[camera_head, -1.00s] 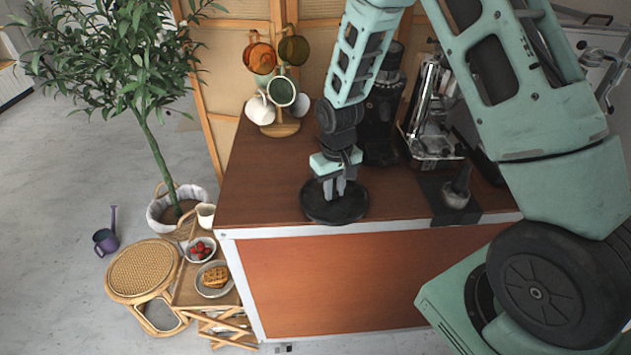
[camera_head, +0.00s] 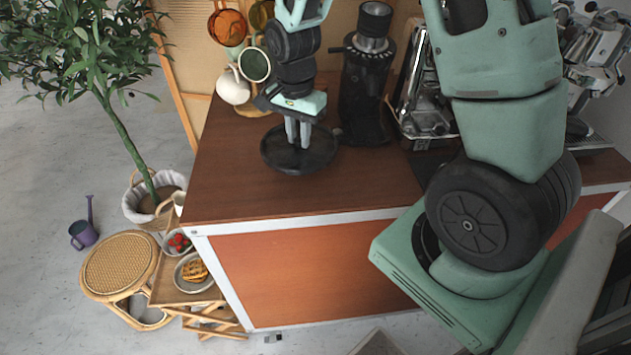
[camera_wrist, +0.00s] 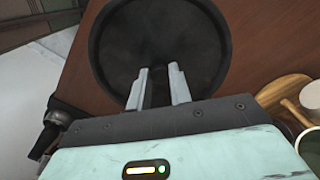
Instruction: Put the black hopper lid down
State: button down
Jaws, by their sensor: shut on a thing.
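The black hopper lid (camera_head: 270,160) is a round, shallow dark disc over the brown counter top, in front of the grinder. My gripper (camera_head: 298,142) points down at it, shut on its middle part. In the wrist view the lid (camera_wrist: 205,45) fills the upper middle, and my gripper's two fingers (camera_wrist: 159,82) reach over its near part with a gap between them. The piece between the fingers is hard to make out. I cannot tell whether the lid touches the counter or hangs just above it.
The black grinder (camera_head: 366,85) stands right behind the lid, with the espresso machine (camera_head: 425,105) beside it. A mug tree with a white mug (camera_head: 232,88) stands behind left. The counter (camera_head: 235,190) is bare left and in front of the lid.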

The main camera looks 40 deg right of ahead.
aim_at(317, 155)
jog(key=s+r+m, duration=0.1)
jog(key=m, duration=0.2)
jog(key=s+m+b, duration=0.1)
jog(key=m, duration=0.2)
jog(key=s+d+r+m, duration=0.1)
jog(key=m, duration=0.1)
jog(key=shift+s+d+r+m+b, duration=0.1)
jog(key=shift+s+r+m+b, duration=0.15)
jog(key=shift+r+m+b, duration=0.15)
jog(key=shift+s+d+r+m, duration=0.15)
jog(key=shift+s+m, duration=0.25)
jog(key=shift+m, duration=0.5)
jog(key=shift+s+f, duration=0.1)
jog(key=shift+f, duration=0.25)
notch_tip(317, 155, down, 9)
jog(key=shift+f, duration=0.1)
jog(key=shift+f, duration=0.1)
jog(key=c, duration=1.3)
grip_release()
